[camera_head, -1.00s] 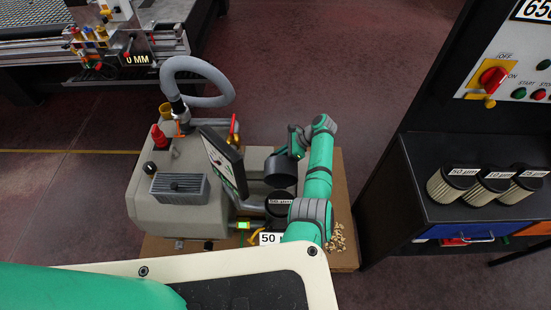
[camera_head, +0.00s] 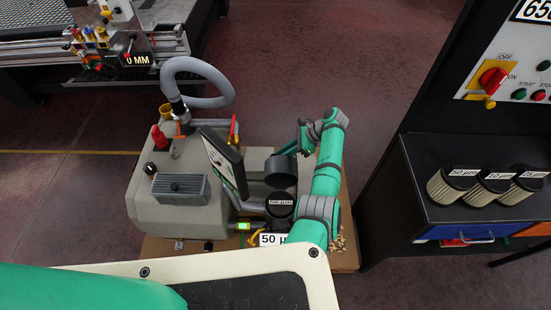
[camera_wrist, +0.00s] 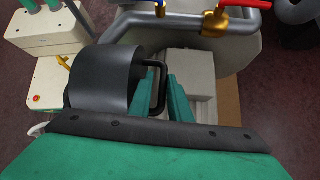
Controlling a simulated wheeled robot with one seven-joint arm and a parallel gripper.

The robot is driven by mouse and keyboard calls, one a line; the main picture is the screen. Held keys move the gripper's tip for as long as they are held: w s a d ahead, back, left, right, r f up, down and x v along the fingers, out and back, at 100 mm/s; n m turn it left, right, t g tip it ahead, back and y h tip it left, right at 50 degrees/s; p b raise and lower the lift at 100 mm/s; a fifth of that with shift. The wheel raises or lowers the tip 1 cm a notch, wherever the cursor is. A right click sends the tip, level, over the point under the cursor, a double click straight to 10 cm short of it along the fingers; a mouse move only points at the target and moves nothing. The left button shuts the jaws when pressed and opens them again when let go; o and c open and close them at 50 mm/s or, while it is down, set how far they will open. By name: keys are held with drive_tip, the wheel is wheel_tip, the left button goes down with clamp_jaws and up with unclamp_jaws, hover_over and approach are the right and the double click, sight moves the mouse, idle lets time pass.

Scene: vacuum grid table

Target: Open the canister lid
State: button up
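The dark grey canister lid (camera_head: 281,171) is a short cylinder, standing swung up behind the canister (camera_head: 280,208) in the head view. A labelled dark round top shows at the canister's mouth. In the wrist view the lid (camera_wrist: 103,80) fills the left middle, with its black loop handle (camera_wrist: 160,90) pointing toward the fingers. My gripper (camera_wrist: 164,76) has its two green fingers apart, with the handle at or between them; contact is not clear. In the head view my gripper (camera_head: 303,138) is just right of the lid, its fingertips hard to make out.
The grey vacuum pump (camera_head: 165,195) with hose, valves and a tilted panel stands left of the canister on a brown board (camera_head: 345,250) with scattered pellets. A dark cabinet at right holds three filters (camera_head: 490,188). Floor lies clear between.

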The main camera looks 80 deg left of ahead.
drive_tip(key=v, duration=0.6)
drive_tip(key=shift+w+r, duration=0.1)
drive_tip(key=v, duration=1.2)
drive_tip(key=shift+a, duration=0.6)
idle(0.6)
drive_tip(key=shift+w, duration=0.15)
